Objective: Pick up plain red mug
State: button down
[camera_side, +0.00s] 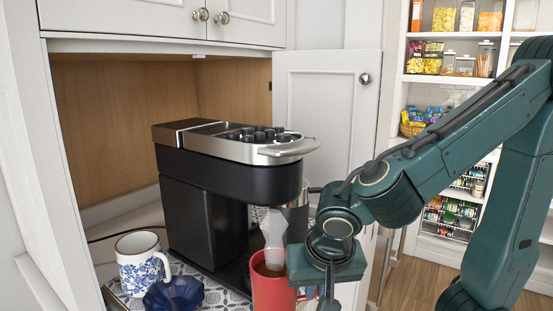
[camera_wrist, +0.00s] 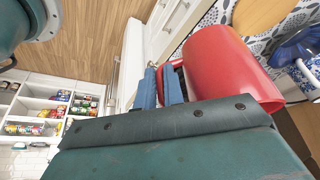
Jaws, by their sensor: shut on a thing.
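The plain red mug (camera_side: 272,292) appears upright in the side view, below the front of the coffee machine, with brown showing inside its rim. The bottom of the mug is cut off by the picture edge. In the wrist view the red mug (camera_wrist: 225,65) fills the upper right, lying sideways in the picture. My gripper (camera_wrist: 163,88) has its blue fingers at the mug's handle side and is shut on it. The handle is mostly hidden by the fingers. In the side view the fingertips are hard to make out. I cannot tell whether the mug touches the surface below.
The black and silver coffee machine (camera_side: 230,160) stands close behind the mug. A white mug with blue flowers (camera_side: 140,262) and a dark blue bowl (camera_side: 173,293) sit on the patterned tray (camera_side: 222,297) to the left. An open cabinet door (camera_side: 328,115) stands behind my arm.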

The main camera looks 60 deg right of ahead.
jog(key=s+a, duration=0.4)
jog(key=a, duration=0.1)
jog(key=shift+s, duration=0.25)
jog(key=shift+a, duration=0.1)
dwell(0.7)
